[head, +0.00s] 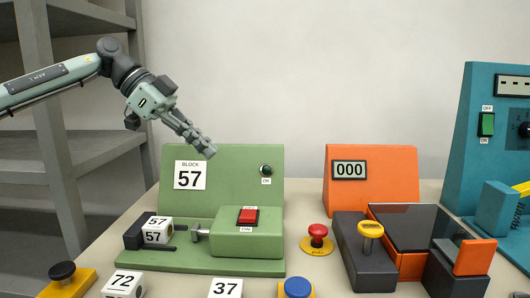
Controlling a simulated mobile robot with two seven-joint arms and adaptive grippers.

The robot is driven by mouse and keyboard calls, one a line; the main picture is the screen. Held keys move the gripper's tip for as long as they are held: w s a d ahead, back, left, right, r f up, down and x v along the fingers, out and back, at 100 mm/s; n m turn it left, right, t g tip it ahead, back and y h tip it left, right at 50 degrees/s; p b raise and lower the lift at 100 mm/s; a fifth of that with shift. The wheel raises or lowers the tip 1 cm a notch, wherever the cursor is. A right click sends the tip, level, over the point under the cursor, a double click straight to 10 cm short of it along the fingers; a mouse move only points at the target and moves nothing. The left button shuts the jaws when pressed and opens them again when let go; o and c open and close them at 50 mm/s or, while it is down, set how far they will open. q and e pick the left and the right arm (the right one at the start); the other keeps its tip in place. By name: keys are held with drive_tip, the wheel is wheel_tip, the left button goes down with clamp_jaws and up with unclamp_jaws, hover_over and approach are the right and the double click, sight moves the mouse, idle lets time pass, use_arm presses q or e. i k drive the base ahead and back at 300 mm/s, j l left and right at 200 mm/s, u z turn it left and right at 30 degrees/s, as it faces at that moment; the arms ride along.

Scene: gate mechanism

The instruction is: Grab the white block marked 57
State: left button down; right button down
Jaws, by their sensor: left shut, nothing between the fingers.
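The white block marked 57 (157,231) sits on the green gate mechanism (240,262), against a dark end stop (138,236) at its left. A metal plunger (201,232) points at the block from the right, with a gap between them. The upright green panel behind carries a sign reading "BLOCK 57" (190,175). My left gripper (211,152) is in the air above and to the right of the block, in front of the green panel's top edge. Its fingers are shut, empty and point down to the right. My right gripper is not in view.
White blocks marked 72 (123,284) and 37 (226,289) stand at the front edge. A red button (248,216) tops the green housing. A red knob (317,234), an orange machine (371,178) and a teal machine (480,120) stand to the right. Grey shelves (60,120) rise at left.

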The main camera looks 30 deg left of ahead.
sight(158, 230)
drive_tip(key=k, duration=1.5)
